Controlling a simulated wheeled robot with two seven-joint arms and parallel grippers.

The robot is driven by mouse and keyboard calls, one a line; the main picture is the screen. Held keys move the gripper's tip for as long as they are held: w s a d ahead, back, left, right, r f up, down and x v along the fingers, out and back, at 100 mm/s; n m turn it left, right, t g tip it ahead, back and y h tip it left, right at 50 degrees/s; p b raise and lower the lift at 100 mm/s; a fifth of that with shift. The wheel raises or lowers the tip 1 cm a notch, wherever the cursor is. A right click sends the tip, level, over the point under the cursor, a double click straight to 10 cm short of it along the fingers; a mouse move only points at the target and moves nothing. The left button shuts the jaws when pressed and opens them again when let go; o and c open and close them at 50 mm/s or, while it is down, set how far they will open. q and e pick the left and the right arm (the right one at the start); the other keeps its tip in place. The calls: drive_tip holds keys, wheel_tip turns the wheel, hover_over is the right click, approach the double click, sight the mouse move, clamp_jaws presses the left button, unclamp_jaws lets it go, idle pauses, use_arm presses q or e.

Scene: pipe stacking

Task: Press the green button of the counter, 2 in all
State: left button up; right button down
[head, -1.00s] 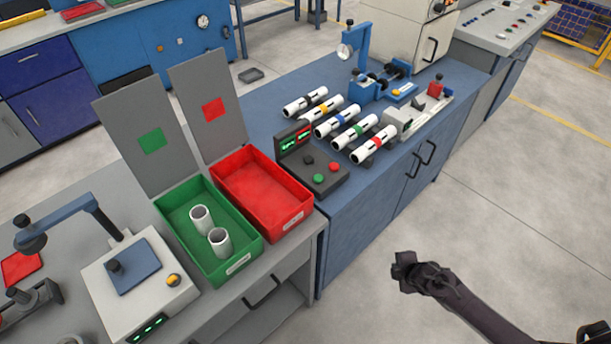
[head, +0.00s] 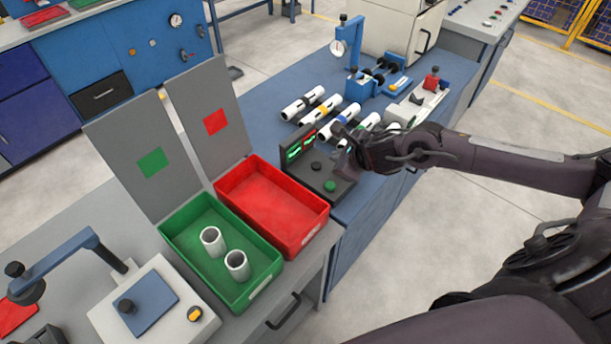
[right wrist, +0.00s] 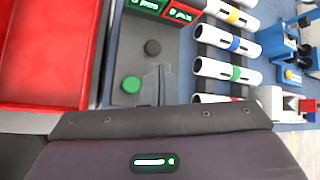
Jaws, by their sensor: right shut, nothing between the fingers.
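The counter (head: 343,190) is a dark box on the blue bench with a lit display (head: 300,147). Its green button (head: 330,186) and a dark button (head: 316,166) show in the head view. In the right wrist view the green button (right wrist: 131,84) lies just left of my right gripper (right wrist: 160,78), and the dark button (right wrist: 152,47) lies beyond the fingertips. My right gripper (head: 345,158) is shut and empty over the counter's right side. My left gripper is not in view.
A red bin (head: 310,222) and a green bin (head: 172,240) holding two white pipes stand left of the counter. Several banded white pipes (head: 303,104) lie behind and right of it, close to my right gripper. A blue fixture (head: 362,87) stands farther back.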

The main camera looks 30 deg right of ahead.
sight(333, 187)
drive_tip(key=shift+n, duration=0.9)
drive_tip(key=f+b, duration=0.1)
drive_tip(key=f, duration=0.1)
drive_tip(key=f+b, duration=0.4)
drive_tip(key=f, duration=0.1)
drive_tip(key=shift+a, duration=0.4)
drive_tip(key=shift+f+b, duration=0.3)
drive_tip(key=shift+b, duration=0.4)
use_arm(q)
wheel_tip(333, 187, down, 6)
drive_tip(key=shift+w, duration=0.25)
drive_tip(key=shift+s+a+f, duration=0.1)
use_arm(e)
drive_tip(key=shift+s, duration=0.1)
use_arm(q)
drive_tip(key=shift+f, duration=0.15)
use_arm(e)
drive_tip(key=shift+f, duration=0.1)
use_arm(q)
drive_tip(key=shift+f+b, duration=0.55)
drive_tip(key=shift+b, duration=0.1)
use_arm(e)
drive_tip(key=shift+f, duration=0.3)
